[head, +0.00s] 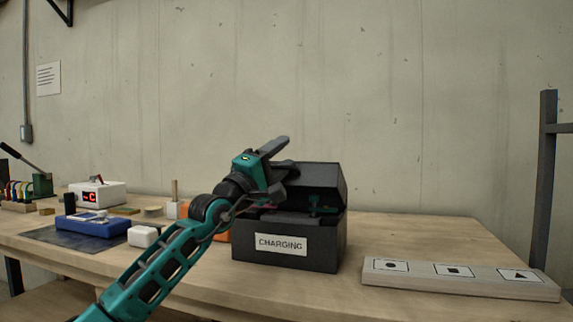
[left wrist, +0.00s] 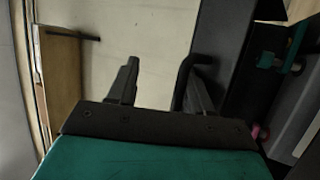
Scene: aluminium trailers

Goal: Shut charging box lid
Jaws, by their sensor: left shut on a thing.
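The black charging box (head: 330,246) stands on the table with a white "CHARGING" label on its front. Its black lid (head: 318,176) is partly open, raised above the box, and things inside show through the gap. My left gripper (head: 281,154) is at the left front of the lid and is shut on a lid handle. In the left wrist view a dark bent handle (left wrist: 184,72) shows by the fingers, beside the dark lid (left wrist: 237,60); the exact contact is hard to see. My right gripper is not in view.
A board with black symbols (head: 460,278) lies right of the box. At left are a blue case (head: 92,226), a white block (head: 143,237) and a white device with a red display (head: 98,193). A dark post (head: 546,190) stands at far right.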

